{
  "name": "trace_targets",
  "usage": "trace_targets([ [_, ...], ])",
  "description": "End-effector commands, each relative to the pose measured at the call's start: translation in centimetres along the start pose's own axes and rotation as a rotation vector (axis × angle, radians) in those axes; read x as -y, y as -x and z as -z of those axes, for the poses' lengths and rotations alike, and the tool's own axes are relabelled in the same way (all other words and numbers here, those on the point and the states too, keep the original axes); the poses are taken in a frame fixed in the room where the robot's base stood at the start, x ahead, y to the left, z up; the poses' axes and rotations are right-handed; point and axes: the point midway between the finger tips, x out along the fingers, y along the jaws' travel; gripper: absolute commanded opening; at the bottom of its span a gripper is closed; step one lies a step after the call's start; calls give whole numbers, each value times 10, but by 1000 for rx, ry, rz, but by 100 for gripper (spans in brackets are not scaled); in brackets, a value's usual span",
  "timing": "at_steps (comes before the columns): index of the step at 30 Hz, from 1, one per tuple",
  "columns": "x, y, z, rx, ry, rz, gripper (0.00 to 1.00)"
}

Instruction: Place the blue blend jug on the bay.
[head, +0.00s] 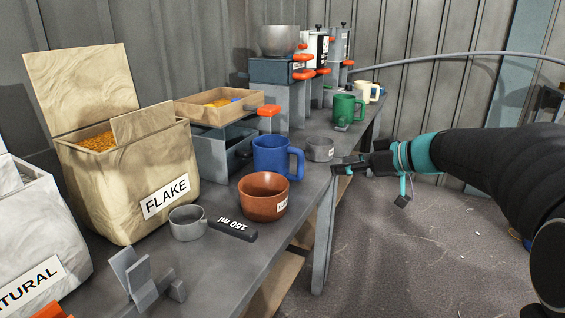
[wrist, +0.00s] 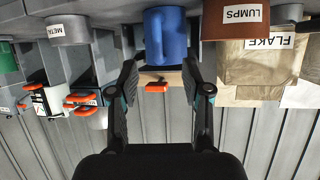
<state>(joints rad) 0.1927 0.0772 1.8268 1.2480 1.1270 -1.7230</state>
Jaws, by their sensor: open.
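The blue jug (head: 272,157) stands upright on the grey bench, its handle on the right side. It also shows upside down in the wrist view (wrist: 166,38), ahead of my gripper. My gripper (head: 338,166) is at the bench's front edge, to the right of the jug and apart from it. In the wrist view my gripper (wrist: 161,88) is open and empty, with the jug beyond the gap between its fingers. No label reads on the jug. I cannot tell which part of the bench is the bay.
A brown LUMPS bowl (head: 263,199) stands in front of the jug and a small grey cup (head: 320,149) to its right. A grey bin (head: 222,157) is behind it. A 150 ml scoop (head: 188,226) lies nearer. A green mug (head: 347,108) stands farther back.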

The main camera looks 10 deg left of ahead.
Motion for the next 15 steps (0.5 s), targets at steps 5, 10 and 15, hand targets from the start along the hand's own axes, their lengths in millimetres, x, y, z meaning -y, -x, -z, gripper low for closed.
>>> trace_targets([
  [5,-10,-12,6,-33,31,1,49],
  [10,-9,-42,7,-32,32,3,49],
  [15,-8,-70,8,-32,32,2,49],
])
